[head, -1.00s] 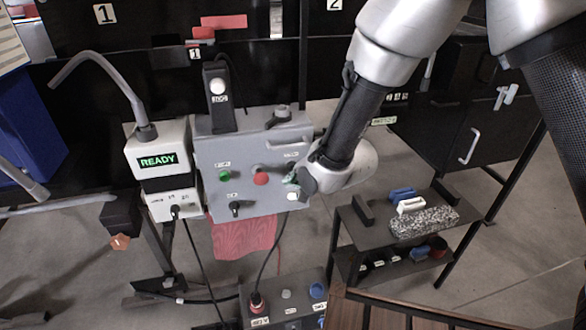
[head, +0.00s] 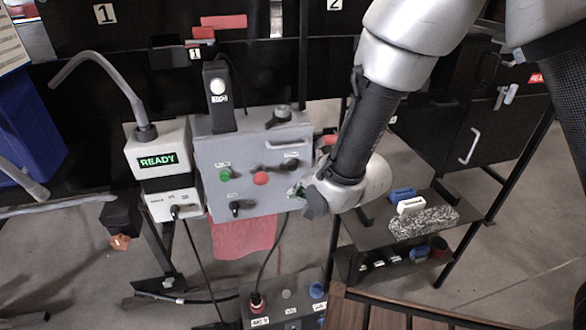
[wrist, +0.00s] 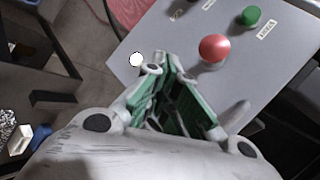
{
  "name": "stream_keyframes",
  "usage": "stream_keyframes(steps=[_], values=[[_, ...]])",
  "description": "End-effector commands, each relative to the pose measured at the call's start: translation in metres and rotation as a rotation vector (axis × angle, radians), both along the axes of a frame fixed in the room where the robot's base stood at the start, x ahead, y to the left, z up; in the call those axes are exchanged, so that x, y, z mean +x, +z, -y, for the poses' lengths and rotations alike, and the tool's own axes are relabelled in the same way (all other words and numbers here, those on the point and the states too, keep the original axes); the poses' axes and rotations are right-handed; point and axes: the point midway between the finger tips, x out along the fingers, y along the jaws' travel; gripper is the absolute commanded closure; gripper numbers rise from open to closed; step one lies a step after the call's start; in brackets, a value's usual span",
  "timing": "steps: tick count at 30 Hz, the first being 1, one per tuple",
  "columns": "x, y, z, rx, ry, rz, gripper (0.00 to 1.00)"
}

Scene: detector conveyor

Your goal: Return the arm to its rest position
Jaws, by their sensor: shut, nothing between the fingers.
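My gripper (wrist: 168,72) shows in the wrist view with its green-lined fingers close together and nothing between them. In the head view my gripper (head: 298,190) is partly hidden by my wrist and sits at the right side of the grey control box (head: 225,150). In the wrist view the box's panel (wrist: 160,45) lies beyond the fingertips, with a red button (wrist: 214,48) and a green button (wrist: 250,15) to the right. Whether the fingers touch the panel cannot be told.
A READY display unit (head: 158,160) stands left of the box. A small shelf (head: 368,237) with blue and white items is at the right, below my arm. A wooden slatted surface (head: 385,312) is at the bottom. A lower box (head: 285,302) stands on the floor.

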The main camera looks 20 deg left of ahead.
Motion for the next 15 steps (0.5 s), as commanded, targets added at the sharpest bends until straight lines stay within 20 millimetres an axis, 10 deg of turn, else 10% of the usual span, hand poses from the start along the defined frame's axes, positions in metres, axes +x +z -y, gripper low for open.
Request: stream_keyframes(steps=[10,15], values=[[-0.005,-0.008,0.005,-0.076,0.067,0.031,1.0],[-0.04,-0.05,0.048,-0.393,0.318,0.006,1.0]])
